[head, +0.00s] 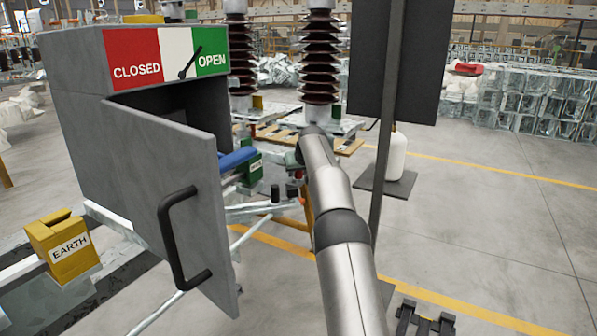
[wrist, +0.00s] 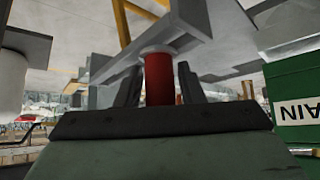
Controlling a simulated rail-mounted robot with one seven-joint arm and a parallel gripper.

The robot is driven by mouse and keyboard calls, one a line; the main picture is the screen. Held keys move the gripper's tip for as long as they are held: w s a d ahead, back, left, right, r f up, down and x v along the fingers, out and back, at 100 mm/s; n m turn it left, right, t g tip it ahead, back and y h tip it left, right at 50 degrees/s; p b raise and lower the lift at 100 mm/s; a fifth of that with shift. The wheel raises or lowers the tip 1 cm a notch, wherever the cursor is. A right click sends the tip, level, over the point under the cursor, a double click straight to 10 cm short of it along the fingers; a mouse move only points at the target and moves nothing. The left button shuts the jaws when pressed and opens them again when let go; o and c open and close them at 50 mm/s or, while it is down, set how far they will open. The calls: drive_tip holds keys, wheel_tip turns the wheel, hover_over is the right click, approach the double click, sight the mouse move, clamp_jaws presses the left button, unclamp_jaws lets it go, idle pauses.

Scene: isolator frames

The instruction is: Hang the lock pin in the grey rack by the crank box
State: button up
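In the wrist view a red cylinder (wrist: 159,80) with a pale collar, which looks like the lock pin, stands between the two dark fingers of my gripper (wrist: 161,88). Its collar end meets a grey metal beam (wrist: 120,65). The fingers are very close to its sides; I cannot tell whether they press on it. In the head view my arm hides the gripper, and a small red part (head: 298,174) shows beside it. The grey box (head: 75,75) with the CLOSED/OPEN sign has its door (head: 165,165) swung open. I cannot make out the grey rack for certain.
A green box (wrist: 295,105) with an upside-down label stands right of the gripper; it also shows in the head view (head: 256,165). A blue bar (head: 238,158) is by the door. A yellow EARTH box (head: 62,245) is at left. A dark post (head: 385,130) stands right of my arm.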

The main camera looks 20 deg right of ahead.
drive_tip(key=shift+o, duration=1)
drive_tip(key=v, duration=1.7)
drive_tip(key=shift+s+a+r, duration=0.1)
drive_tip(key=shift+r, duration=0.05)
